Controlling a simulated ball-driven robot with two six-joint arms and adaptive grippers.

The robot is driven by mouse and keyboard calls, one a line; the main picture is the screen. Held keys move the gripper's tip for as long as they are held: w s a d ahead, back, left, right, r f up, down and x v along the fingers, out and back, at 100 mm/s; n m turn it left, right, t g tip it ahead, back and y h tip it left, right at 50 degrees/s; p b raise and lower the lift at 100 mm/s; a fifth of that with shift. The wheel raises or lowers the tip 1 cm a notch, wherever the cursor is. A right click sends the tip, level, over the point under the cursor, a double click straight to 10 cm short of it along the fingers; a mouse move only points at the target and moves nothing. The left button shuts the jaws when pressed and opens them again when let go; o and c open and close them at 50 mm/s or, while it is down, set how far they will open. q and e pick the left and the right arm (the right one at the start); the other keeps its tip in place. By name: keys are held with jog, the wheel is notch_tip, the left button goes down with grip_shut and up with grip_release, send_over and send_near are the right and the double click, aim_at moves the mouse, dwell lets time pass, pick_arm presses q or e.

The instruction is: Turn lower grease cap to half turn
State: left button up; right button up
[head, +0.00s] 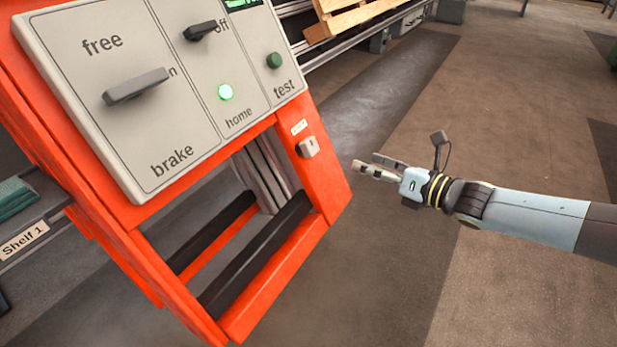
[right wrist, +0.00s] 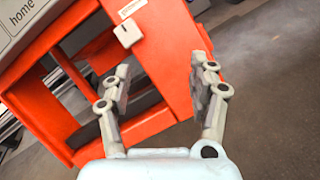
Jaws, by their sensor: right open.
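A small pale grey cap (head: 308,147) sits on the right post of the orange frame, below a small white label; I take it for the lower grease cap. It also shows in the right wrist view (right wrist: 128,33), beyond and a little left of the space between the fingers. My right gripper (head: 364,161) is open and empty, to the right of the cap and apart from it, its fingers pointing toward the post. In the right wrist view both fingers (right wrist: 160,68) are spread wide with nothing between them. My left gripper is not in view.
The orange frame (head: 330,190) carries a grey panel (head: 75,100) with a free/brake lever (head: 137,86), an off switch (head: 200,31), a lit home lamp (head: 225,92) and a green test button (head: 274,60). A shelf is at the left. The floor around my right arm is clear.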

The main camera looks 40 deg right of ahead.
aim_at(310, 140)
jog(key=w+a+n+y+b, duration=0.1)
jog(key=w+n, duration=0.1)
jog(key=w+a+r+n+y+b, duration=0.1)
jog(key=w+a+n+b, duration=0.1)
jog(key=n, duration=0.1)
jog(key=w+a+r+n+y+b, duration=0.1)
jog(key=w+a+n+b, duration=0.1)
jog(key=shift+w+r+n+t+y, duration=0.2)
jog(key=shift+w+n+t+y, duration=0.1)
jog(key=shift+w+t, duration=0.1)
jog(key=b+x, duration=0.2)
jog(key=x, duration=0.2)
jog(key=shift+w+a+b, duration=0.1)
jog(key=shift+w+b, duration=0.15)
jog(key=shift+b, duration=0.1)
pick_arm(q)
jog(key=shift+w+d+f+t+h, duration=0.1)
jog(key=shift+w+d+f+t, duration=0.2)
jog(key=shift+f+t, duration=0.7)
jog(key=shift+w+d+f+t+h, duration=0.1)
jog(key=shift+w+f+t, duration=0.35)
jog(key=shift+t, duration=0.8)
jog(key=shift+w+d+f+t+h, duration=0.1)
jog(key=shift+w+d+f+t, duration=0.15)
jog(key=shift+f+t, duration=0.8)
pick_arm(e)
jog(key=shift+w+a+r, duration=0.15)
jog(key=shift+w+a, duration=0.05)
jog(key=shift+w, duration=0.45)
